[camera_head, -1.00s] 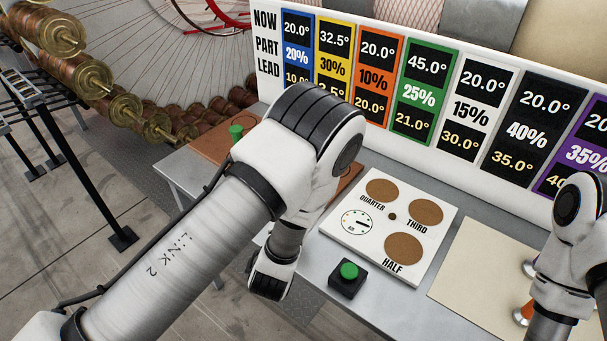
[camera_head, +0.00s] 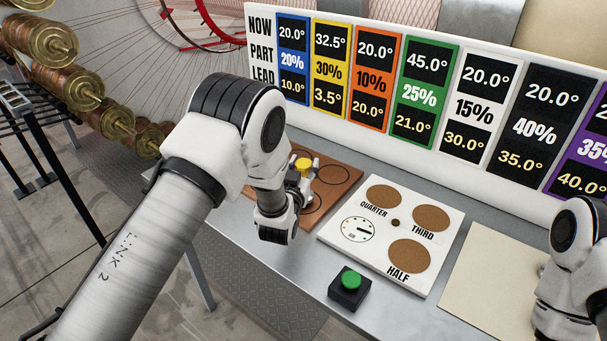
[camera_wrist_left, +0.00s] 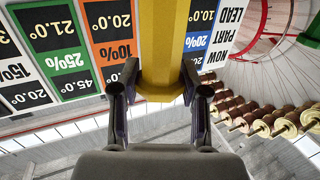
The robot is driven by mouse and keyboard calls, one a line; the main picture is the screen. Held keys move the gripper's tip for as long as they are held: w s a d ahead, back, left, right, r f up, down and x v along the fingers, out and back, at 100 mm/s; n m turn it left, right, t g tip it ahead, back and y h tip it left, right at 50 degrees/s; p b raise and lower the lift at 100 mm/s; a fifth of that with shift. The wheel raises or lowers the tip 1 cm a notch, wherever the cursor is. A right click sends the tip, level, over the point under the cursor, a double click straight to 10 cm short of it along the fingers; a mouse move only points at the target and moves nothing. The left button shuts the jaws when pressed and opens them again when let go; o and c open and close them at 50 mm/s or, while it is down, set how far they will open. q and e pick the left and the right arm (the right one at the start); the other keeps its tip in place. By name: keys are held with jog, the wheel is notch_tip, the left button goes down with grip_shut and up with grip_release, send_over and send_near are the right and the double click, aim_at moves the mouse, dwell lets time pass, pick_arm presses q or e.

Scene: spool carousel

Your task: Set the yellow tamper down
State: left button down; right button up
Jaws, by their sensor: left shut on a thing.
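My left gripper (camera_head: 299,186) is shut on the yellow tamper (camera_head: 302,163). In the head view the tamper's yellow top shows above the fingers, over the brown board with ringed circles (camera_head: 345,178). In the left wrist view the yellow tamper (camera_wrist_left: 163,45) stands between the two fingers of the left gripper (camera_wrist_left: 160,100). I cannot tell whether the tamper touches the board; its lower end is hidden. My right arm shows at the right edge, but its gripper is out of view.
A white panel with round brown pads and a dial (camera_head: 380,262) lies right of the board. A green button on a black box (camera_head: 350,283) is in front of it. A beige mat (camera_head: 490,275) lies farther right. The sign wall (camera_head: 395,120) closes off the back.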

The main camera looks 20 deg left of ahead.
pick_arm(q)
jog(key=shift+f, duration=0.75)
jog(key=shift+w, duration=0.15)
pick_arm(e)
jog(key=shift+w+f, duration=0.1)
jog(key=shift+f, duration=0.3)
jog(key=shift+f, duration=0.1)
pick_arm(q)
jog(key=shift+f, duration=0.15)
jog(key=c, duration=0.6)
grip_release()
